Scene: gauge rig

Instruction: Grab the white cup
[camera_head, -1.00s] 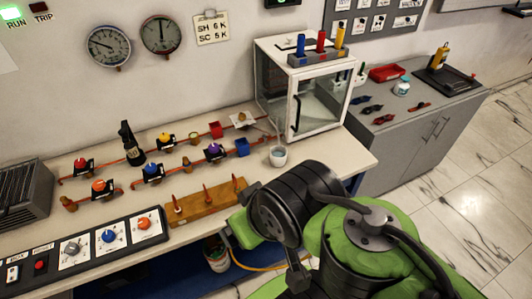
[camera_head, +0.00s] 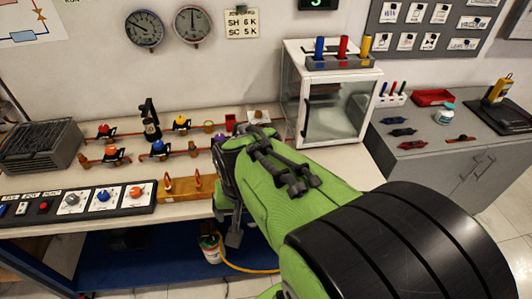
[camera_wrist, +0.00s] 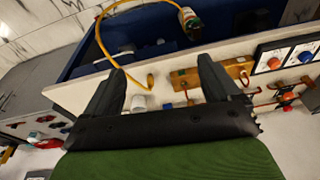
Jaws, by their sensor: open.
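The white cup (camera_wrist: 139,102) shows small in the wrist view, on the bench near a small blue block (camera_wrist: 167,106). It lies between the spread fingers in the picture, close to the left one, and its lower part is cut off by my gripper's dark body. My gripper (camera_wrist: 160,65) is open and empty. The cup is hidden behind my arm in the head view. There my gripper (camera_head: 228,222) shows at the bench's front edge, right of the wooden peg block (camera_head: 185,189).
A glass-walled cabinet (camera_head: 332,110) stands at the bench's right end. Valves and red pipes fill the bench behind the peg block. A grey side counter (camera_head: 440,150) is at right.

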